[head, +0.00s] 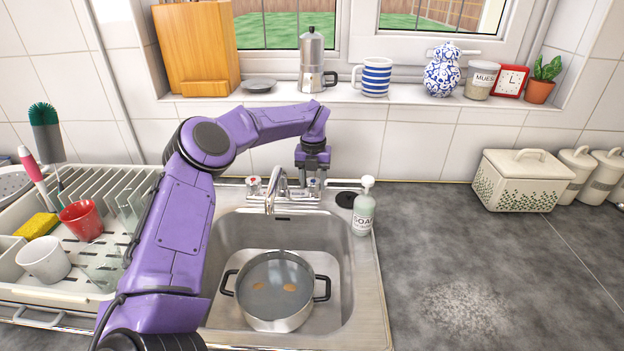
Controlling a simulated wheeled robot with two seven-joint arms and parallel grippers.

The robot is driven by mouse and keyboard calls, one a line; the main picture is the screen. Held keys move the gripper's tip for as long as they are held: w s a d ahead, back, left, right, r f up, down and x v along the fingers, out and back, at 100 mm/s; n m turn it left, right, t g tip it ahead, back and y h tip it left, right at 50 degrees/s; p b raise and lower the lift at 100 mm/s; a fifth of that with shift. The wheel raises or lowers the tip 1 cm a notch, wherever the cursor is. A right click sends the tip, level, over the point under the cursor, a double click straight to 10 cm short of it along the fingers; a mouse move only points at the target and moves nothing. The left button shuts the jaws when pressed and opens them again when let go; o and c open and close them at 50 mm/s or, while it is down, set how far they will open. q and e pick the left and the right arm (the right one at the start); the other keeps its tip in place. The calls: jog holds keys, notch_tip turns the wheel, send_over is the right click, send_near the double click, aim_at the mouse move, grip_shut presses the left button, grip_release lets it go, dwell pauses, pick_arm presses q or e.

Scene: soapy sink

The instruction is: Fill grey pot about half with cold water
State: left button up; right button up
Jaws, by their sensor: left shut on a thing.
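The grey pot (275,318) stands upright in the sink basin, below the tap spout (270,205), with black handles on both sides. Its inside looks smooth and grey, with two small brownish oval patches; I cannot tell the water level. No clear stream shows from the spout. My left gripper (313,178) reaches down behind the sink and is shut on the right tap knob (314,188), which it partly hides. The left tap knob (254,186) has a red mark and stands free. My right gripper is not in view.
A soap bottle (363,208) stands at the sink's right rear corner. The dish rack (75,297) with cups and a sponge lies left, partly behind my left arm. The right worktop (450,250) is mostly clear. The windowsill (420,97) holds several items.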

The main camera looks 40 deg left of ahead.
aim_at(312, 182)
pick_arm(q)
jog(key=shift+m, duration=1)
jog(key=o, duration=1)
jog(key=shift+s, duration=0.1)
jog(key=shift+o, duration=0.2)
notch_tip(312, 182, up, 10)
jog(key=b, duration=0.1)
jog(key=shift+r, duration=0.25)
